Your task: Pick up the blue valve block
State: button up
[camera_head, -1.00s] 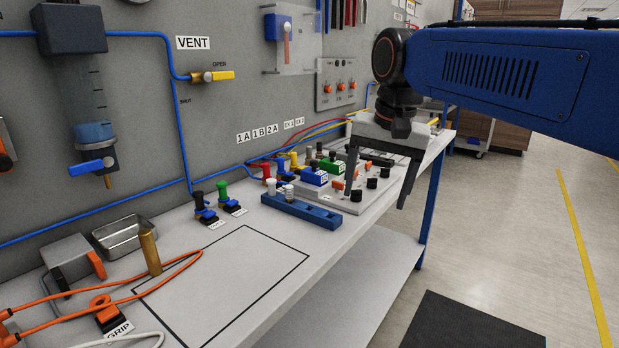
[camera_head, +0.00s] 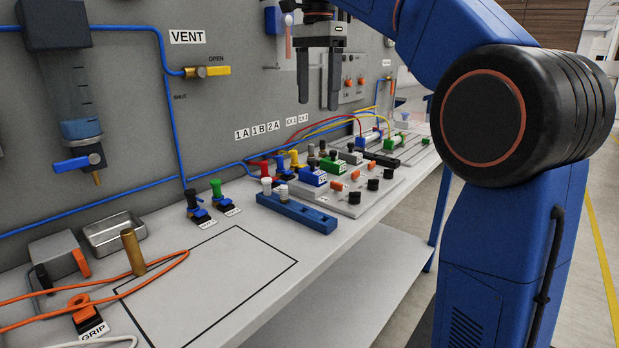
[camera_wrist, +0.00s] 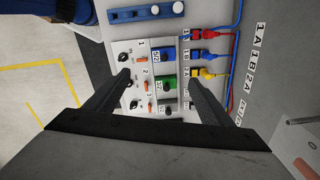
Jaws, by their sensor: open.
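The blue valve block (camera_head: 314,176) is a small blue block with a white label, seated on the grey valve plate (camera_head: 350,203) on the bench. In the wrist view the blue valve block (camera_wrist: 163,54) is in the upper middle, labelled 5/2, above a green block. My gripper (camera_head: 319,104) is open and empty, fingers pointing down, clearly above the plate. In the wrist view my gripper (camera_wrist: 158,72) has its fingertips spread on either side of the valve row, with the blue block slightly above the line between them in the picture.
A green valve block (camera_head: 334,162) sits beside the blue one. A blue rail with white knobs (camera_head: 300,212) lies in front. Red, blue and yellow fittings with hoses stand behind, near the wall. An outlined bare area (camera_head: 215,275) is free at the left.

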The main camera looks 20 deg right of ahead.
send_near(312, 160)
jog(key=f, duration=0.5)
jog(key=shift+s+d, duration=0.25)
jog(key=shift+w+a+f, duration=0.1)
jog(key=shift+a+f, duration=0.05)
jog(key=shift+f, duration=1.2)
jog(key=shift+w+a+f, duration=0.1)
jog(key=shift+f, duration=1.25)
jog(key=c, duration=1.2)
